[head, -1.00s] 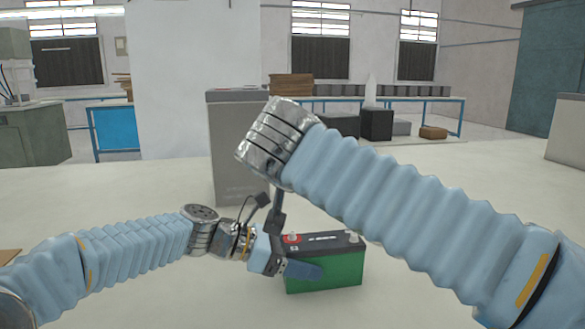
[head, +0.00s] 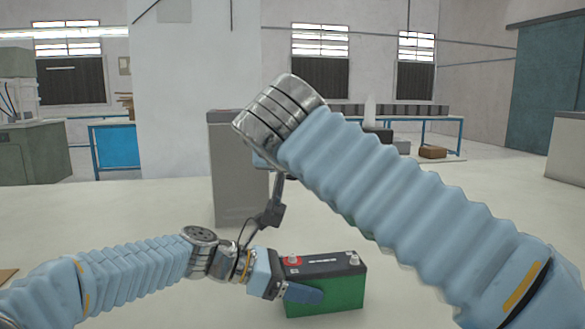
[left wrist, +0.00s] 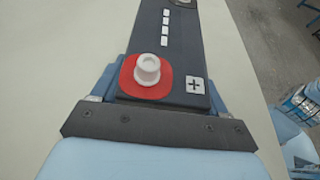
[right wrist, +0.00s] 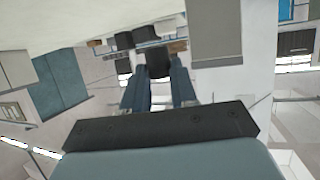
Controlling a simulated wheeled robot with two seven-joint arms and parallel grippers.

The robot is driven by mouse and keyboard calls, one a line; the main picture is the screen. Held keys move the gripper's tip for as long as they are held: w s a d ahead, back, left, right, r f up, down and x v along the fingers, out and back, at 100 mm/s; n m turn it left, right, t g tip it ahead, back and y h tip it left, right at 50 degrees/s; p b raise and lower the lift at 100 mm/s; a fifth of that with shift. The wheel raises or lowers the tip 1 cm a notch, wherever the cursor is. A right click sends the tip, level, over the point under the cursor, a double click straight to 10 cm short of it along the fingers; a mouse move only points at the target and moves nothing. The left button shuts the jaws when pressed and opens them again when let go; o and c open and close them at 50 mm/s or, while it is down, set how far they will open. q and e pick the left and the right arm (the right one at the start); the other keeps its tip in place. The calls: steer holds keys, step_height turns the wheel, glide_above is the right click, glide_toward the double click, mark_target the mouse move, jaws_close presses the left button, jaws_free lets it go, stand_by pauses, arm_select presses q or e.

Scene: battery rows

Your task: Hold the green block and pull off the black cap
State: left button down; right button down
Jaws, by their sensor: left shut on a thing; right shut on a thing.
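The green block (head: 340,296) is a battery with a green body and black top, upright on the pale table. My left gripper (head: 300,292) is shut on its left end, one blue finger along the front face. In the left wrist view, a bare white terminal post (left wrist: 147,68) stands on a red ring (left wrist: 130,85) beside a plus mark. My right gripper (right wrist: 160,62) is shut on a dark piece, apparently the black cap (right wrist: 158,65), up off the battery. In the head view my right arm hides the right fingers and cap.
A tall grey box (head: 238,190) stands behind the battery on the table. My right arm crosses above the battery. A blue-legged bench (head: 450,133) with boxes is farther back.

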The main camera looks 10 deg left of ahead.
arm_select(q)
jaws_free()
steer(key=v, duration=1.2)
